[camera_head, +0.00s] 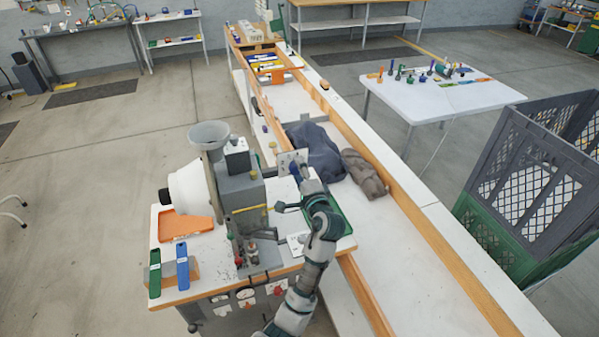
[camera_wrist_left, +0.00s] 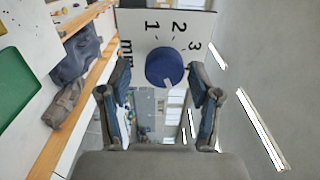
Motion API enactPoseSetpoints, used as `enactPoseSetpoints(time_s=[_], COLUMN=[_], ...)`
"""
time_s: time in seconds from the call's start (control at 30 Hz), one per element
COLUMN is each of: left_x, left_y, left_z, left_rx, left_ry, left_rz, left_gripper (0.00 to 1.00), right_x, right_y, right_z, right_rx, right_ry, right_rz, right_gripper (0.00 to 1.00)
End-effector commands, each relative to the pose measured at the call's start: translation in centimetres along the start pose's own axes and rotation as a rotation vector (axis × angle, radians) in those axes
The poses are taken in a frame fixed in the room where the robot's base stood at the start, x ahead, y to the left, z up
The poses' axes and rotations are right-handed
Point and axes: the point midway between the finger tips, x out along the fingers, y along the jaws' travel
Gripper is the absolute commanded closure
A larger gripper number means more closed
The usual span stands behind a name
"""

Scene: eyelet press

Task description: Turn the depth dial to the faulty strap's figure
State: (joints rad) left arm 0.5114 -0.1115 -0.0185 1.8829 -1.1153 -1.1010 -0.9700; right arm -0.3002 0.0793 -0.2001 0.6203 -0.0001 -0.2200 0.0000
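A round blue depth dial (camera_wrist_left: 160,65) sits on a white plate marked 1, 2, 3 and "mm" in the left wrist view. A small pale mark shows near the dial's lower edge. The plate (camera_head: 287,158) stands beside the grey press (camera_head: 240,200) in the head view. My left gripper (camera_wrist_left: 160,75) is open, one finger on each side of the dial, with gaps to both sides; it also shows in the head view (camera_head: 297,168). A green strap (camera_head: 155,272) and a blue strap (camera_head: 182,268) rest on a block at the table's front left. My right gripper is out of view.
An orange tray (camera_head: 182,226) lies left of the press and a green tray (camera_head: 343,222) right of it. A white card (camera_head: 297,245) lies in front. Dark cloth (camera_head: 318,150) and brown cloth (camera_head: 362,175) lie on the long bench behind. A crate (camera_head: 520,190) stands right.

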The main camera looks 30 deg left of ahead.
Motion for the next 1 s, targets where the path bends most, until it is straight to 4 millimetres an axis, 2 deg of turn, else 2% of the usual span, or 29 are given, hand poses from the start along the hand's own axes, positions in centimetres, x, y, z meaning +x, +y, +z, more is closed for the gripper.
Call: enactPoseSetpoints(time_s=[0.17, 0.27, 0.5, 0.7, 0.83, 1.0], left_x=[-0.5, -1.9, -7.2, -10.6, -11.6, -11.8], left_y=[-0.1, 0.0, 0.2, 0.2, 0.3, 0.2], left_z=[0.1, 0.0, -0.2, -0.3, -0.3, -0.3], left_rx=[0.0, 0.0, -0.001, 0.001, 0.003, 0.002], left_ry=[0.0, 0.002, 0.002, 0.001, 0.0, -0.001], left_rz=[-0.001, -0.001, 0.003, 0.002, 0.003, 0.002], left_gripper=[0.37, 0.37, 0.37, 0.37, 0.37, 0.37], right_x=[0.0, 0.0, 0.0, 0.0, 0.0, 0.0], right_y=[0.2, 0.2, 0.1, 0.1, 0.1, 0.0], right_z=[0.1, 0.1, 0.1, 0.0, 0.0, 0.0], right_rx=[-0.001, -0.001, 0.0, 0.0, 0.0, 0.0], right_ry=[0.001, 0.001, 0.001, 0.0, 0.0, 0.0], right_rz=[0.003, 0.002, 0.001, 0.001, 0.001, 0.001], right_gripper=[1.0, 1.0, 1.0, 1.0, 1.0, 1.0])
